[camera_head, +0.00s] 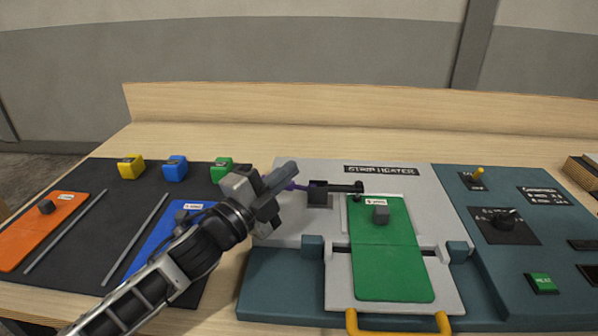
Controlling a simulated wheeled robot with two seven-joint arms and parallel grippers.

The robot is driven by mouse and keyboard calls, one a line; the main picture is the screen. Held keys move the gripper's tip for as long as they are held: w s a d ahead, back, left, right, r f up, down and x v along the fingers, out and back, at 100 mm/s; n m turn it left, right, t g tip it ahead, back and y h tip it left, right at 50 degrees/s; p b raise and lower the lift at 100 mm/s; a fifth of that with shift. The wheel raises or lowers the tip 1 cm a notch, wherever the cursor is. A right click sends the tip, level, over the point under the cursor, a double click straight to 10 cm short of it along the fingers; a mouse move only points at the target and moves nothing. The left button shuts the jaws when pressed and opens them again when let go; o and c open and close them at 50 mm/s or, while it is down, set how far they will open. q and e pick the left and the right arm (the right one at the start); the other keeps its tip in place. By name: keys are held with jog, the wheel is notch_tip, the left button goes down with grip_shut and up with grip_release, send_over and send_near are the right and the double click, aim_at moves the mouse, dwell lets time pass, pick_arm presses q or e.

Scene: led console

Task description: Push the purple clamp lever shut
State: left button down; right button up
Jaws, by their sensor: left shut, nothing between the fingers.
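The purple clamp lever (298,186) shows only as a short piece beside the dark clamp block (319,194); my left gripper hides the rest. A black clamp arm (344,188) reaches right from the block to above the top of the green plate (388,258). My left gripper (288,178) is shut and empty, close to the lever's left end. I cannot tell whether it touches the lever. My right gripper is not in view.
The strip heater panel (300,228) carries the clamp, with yellow handles (398,325) in front. A teal control panel (520,215) with a black knob (505,219) and green button (542,282) is at right. Blue (165,235) and orange (45,228) plates lie at left.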

pick_arm(q)
jog(key=shift+s, duration=0.1)
jog(key=shift+s+a+f, duration=0.15)
jog(key=shift+s+a, duration=0.1)
jog(key=shift+a, duration=0.05)
jog(key=b+v, duration=0.3)
jog(key=v, duration=1)
jog(key=shift+s+a+f, duration=0.1)
jog(key=shift+s, duration=0.1)
jog(key=shift+v, duration=0.75)
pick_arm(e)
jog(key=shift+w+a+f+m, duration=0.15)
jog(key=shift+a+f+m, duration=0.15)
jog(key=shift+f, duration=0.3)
